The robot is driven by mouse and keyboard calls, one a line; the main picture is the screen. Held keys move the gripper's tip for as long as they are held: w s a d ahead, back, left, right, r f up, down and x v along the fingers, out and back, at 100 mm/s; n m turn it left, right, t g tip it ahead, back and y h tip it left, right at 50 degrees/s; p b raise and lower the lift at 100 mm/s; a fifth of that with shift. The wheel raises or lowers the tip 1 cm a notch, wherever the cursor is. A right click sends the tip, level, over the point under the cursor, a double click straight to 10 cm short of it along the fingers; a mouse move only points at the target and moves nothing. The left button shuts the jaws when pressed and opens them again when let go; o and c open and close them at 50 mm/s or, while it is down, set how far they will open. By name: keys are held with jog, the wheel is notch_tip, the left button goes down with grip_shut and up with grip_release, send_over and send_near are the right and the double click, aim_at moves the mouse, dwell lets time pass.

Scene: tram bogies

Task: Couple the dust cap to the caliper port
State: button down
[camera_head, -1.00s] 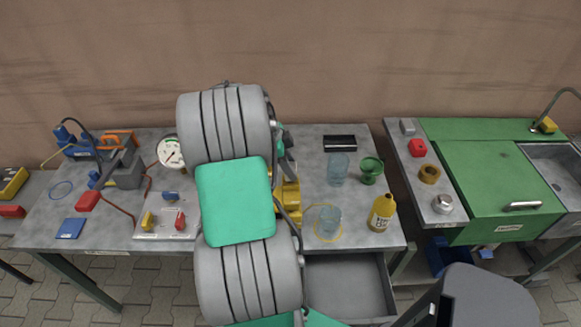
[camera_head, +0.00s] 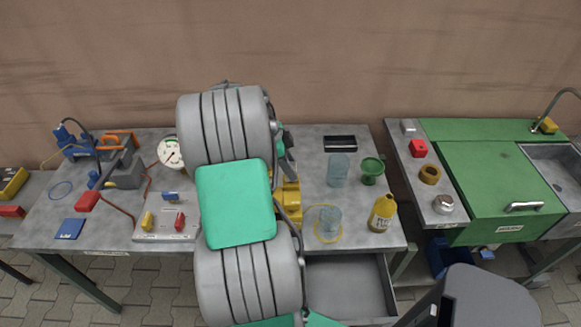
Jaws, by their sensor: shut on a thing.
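My arm, with grey ribbed segments and a green cover, stands across the middle of the workbench and hides much of it. A yellow metal body (camera_head: 288,198), perhaps the caliper, shows partly at the arm's right edge on the bench. Its port cannot be made out. I cannot pick out the dust cap.
An open drawer (camera_head: 345,285) juts out below. A green sink bench stands right.

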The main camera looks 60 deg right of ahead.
jog(key=shift+f+b, duration=0.6)
jog(key=shift+b, duration=0.2)
dwell(0.4)
jog(key=c, duration=0.9)
grip_release()
jog(key=shift+r, duration=0.1)
jog(key=v, duration=0.7)
jog(key=shift+w+a+r, duration=0.1)
jog(key=shift+w+r, duration=0.05)
jog(key=shift+r, duration=0.15)
